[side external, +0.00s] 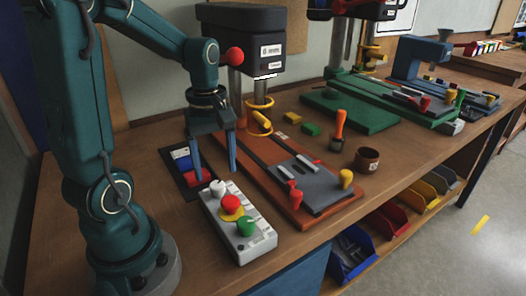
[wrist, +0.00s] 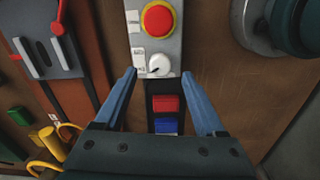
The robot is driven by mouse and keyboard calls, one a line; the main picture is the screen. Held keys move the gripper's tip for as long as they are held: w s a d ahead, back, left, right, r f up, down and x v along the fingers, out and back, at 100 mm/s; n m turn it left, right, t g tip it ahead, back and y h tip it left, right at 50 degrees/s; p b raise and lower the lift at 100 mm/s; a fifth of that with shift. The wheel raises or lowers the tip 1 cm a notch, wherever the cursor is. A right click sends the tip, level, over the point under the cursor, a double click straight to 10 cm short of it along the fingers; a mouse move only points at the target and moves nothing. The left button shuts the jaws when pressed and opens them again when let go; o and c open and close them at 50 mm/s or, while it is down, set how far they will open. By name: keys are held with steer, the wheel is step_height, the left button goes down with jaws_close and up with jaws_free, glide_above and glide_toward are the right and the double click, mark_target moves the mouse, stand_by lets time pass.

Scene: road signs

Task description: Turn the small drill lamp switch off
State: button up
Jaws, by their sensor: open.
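A grey control box (side external: 238,237) lies on the bench in front of the small drill (side external: 243,38). It carries a white rotary knob (side external: 217,188), a red stop button (side external: 231,202) on yellow, and a green button (side external: 246,224). The white knob (wrist: 159,65) has small labels beside it; I cannot read them. Beside the box, a dark panel holds a red block (wrist: 165,103) and a blue block (wrist: 166,126). My gripper (side external: 215,172) is open and points down; its fingertips in the wrist view (wrist: 159,74) stand either side of the knob, apart from it.
The drill's orange base has a grey vise (side external: 310,187) with red and yellow knobs. A brown cup (side external: 367,158) and an orange-handled tool (side external: 339,127) stand right of it. A larger green drill base (side external: 350,110) is farther back. Coloured bins hang below the bench edge.

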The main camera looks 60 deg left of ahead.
mark_target(217, 184)
steer(key=shift+f, duration=2)
jaws_close()
